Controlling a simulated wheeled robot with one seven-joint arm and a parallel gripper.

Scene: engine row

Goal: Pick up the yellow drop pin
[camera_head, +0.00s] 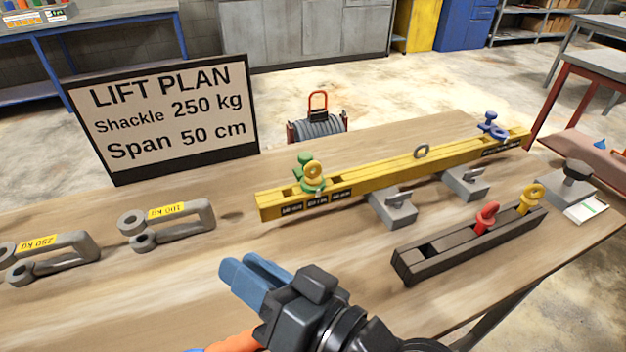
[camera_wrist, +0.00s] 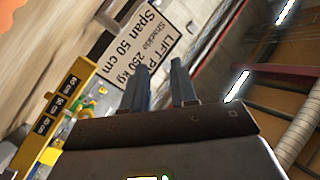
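A yellow drop pin (camera_head: 531,196) with a ring top stands in the right end of the dark slotted rack (camera_head: 430,262), on the right of the bench. A red pin (camera_head: 487,217) stands beside it in the same rack. My gripper (camera_head: 246,275) is above the front middle of the bench, well left of the rack. Its blue fingers are apart with nothing between them, as the wrist view (camera_wrist: 161,85) also shows. The yellow pin in the rack is not seen in the wrist view.
A yellow beam (camera_head: 375,174) on grey supports lies behind the rack, with a green fitting and yellow ring (camera_head: 312,174) and a blue shackle (camera_head: 491,127). Grey shackles (camera_head: 168,228) lie left. A lift plan sign (camera_head: 168,120) stands behind. A grey block with a knob (camera_head: 568,184) is right.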

